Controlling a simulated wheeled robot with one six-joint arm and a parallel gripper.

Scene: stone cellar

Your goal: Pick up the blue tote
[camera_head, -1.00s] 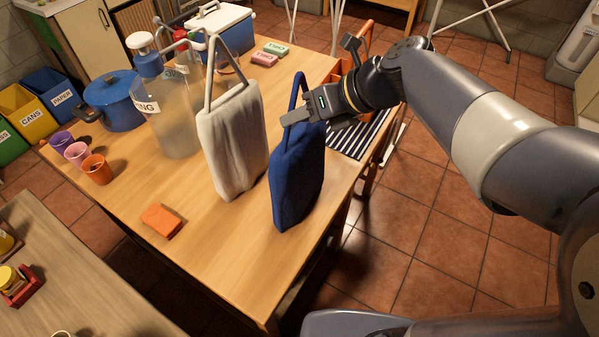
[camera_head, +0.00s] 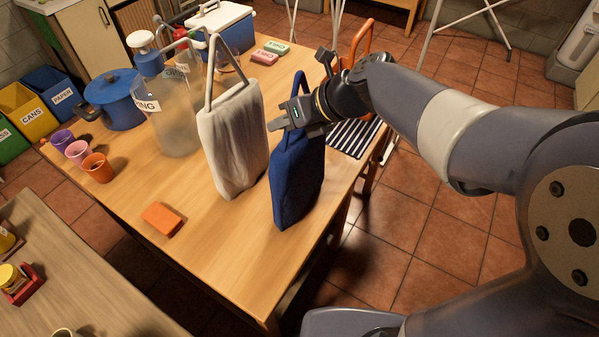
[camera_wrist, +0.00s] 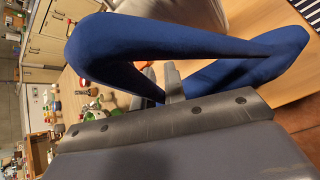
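The blue tote (camera_head: 298,180) stands upright on the wooden table near its right edge. Its handle makes a loop at the top, and the loop fills the upper part of the wrist view (camera_wrist: 110,45). My gripper (camera_head: 278,114) is at the handle, just above the tote's body, and hides part of the near strap. In the wrist view the two fingers (camera_wrist: 160,82) reach into the loop, with a narrow gap between them and a strap running close by. I cannot tell whether the strap lies between the fingers.
A white tote (camera_head: 235,145) stands close to the left of the blue one. A large clear bottle (camera_head: 172,120), a blue pot (camera_head: 115,103) and several cups are further left. An orange block (camera_head: 162,219) lies in front. A striped mat (camera_head: 355,135) lies to the right.

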